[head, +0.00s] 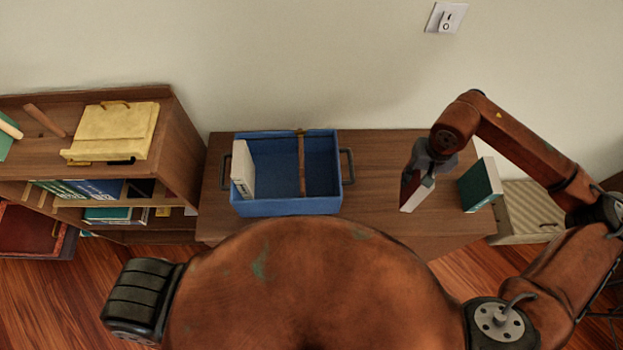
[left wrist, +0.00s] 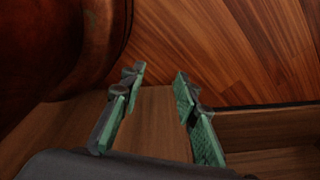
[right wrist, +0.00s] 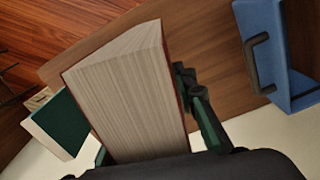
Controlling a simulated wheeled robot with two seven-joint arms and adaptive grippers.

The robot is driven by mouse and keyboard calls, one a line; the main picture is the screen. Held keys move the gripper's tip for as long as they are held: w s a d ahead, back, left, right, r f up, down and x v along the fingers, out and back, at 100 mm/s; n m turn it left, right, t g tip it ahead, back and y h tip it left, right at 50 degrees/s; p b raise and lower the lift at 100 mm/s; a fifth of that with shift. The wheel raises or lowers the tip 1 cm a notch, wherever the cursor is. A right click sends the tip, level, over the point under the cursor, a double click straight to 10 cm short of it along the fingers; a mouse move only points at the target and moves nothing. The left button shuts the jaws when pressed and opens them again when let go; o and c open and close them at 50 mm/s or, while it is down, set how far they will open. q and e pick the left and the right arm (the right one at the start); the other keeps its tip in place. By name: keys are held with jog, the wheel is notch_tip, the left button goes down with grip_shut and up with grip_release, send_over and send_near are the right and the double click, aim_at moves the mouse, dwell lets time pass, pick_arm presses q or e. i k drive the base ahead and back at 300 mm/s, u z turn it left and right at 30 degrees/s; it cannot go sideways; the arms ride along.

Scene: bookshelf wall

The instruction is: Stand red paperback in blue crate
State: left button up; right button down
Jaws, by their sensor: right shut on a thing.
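The red paperback (head: 417,190) is held by my right gripper (head: 430,165) over the right part of the wooden cabinet top. In the right wrist view the pale page block of the paperback (right wrist: 130,90) fills the middle, between the fingers. The blue crate (head: 290,207) stands on the cabinet top left of the paperback, apart from it. The crate has a divider and holds a white book (head: 243,170) at its left end. Its side and handle also show in the right wrist view (right wrist: 262,55). My left gripper (left wrist: 158,95) is open and empty; the head view does not show it.
A green book (head: 480,185) stands on the cabinet top (head: 375,165) right of the paperback. A shelf unit (head: 185,145) with a yellow stand (head: 115,130) is at the left. The cabinet top between crate and paperback is clear.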

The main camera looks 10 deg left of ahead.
aim_at(267, 182)
jog(key=z, duration=0.3)
jog(key=k, duration=0.95)
jog(key=u, duration=1.65)
